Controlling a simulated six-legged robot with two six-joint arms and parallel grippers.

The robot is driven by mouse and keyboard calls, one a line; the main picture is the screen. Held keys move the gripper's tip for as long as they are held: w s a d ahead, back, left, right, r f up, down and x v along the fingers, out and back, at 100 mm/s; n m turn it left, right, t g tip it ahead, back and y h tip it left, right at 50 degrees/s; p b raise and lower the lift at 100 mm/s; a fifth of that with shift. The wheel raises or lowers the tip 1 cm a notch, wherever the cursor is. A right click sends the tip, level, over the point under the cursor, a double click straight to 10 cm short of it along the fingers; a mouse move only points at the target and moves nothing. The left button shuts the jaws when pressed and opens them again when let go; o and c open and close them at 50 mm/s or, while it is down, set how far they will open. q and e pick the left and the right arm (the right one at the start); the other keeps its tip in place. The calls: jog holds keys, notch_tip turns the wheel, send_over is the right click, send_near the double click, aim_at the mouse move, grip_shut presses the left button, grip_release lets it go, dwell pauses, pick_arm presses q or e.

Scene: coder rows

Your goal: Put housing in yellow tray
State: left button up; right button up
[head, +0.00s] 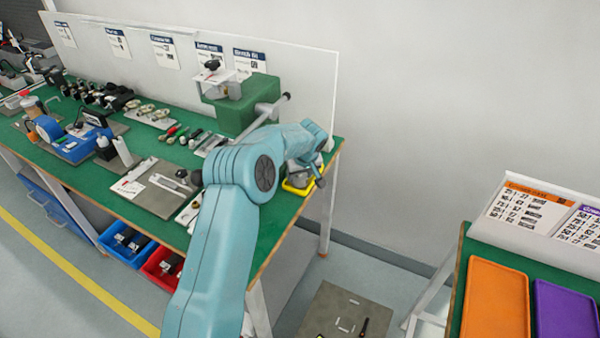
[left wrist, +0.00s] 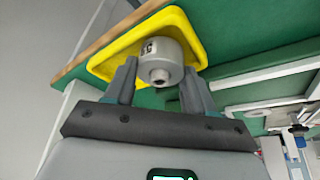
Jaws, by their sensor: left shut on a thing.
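The housing (left wrist: 160,60), a grey-white cylinder with dark lettering and a small round boss, sits between the fingers of my left gripper (left wrist: 158,82). The gripper is shut on it. The yellow tray (left wrist: 178,18) lies right behind the housing in the left wrist view, its rim around it. I cannot tell if the housing touches the tray floor. In the head view the tray (head: 291,187) shows only in part at the right end of the green bench, under my left gripper (head: 312,175). The housing cannot be made out there. My right gripper is not in view.
A green vise (head: 240,108) stands on the bench behind my arm. A grey mat (head: 160,190) with tools lies left of it. The bench's edge is close to the tray. Orange (head: 495,300) and purple (head: 566,310) trays lie on another table at right.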

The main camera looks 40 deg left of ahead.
pick_arm(q)
jog(key=shift+f, duration=0.25)
jog(key=o, duration=1.2)
jog(key=shift+c, duration=0.2)
jog(key=shift+w+r, duration=0.1)
jog(key=shift+r, duration=0.25)
jog(key=v, duration=1.2)
jog(key=s+d+f+m+h, duration=0.2)
jog(key=d+f+m+h, duration=0.1)
jog(key=d+f, duration=0.7)
jog(key=s+d+f+m+h, duration=0.2)
jog(key=s+d+f+m, duration=0.15)
jog(key=d+f, duration=0.7)
jog(key=s+d+f+m+h, duration=0.1)
jog(key=s+d+f, duration=0.2)
jog(key=s, duration=0.4)
jog(key=s+d+f+m+g+h, duration=0.1)
jog(key=s+d+f, duration=0.2)
jog(key=s+d, duration=0.3)
jog(key=s+d+f+m+h, duration=0.1)
jog(key=s+d+f+m, duration=0.1)
jog(key=s+d, duration=0.3)
jog(key=s+f+b, duration=0.1)
jog(key=s, duration=0.3)
jog(key=shift+d+g, duration=0.2)
jog(key=shift+g, duration=0.2)
jog(key=shift+w, duration=0.1)
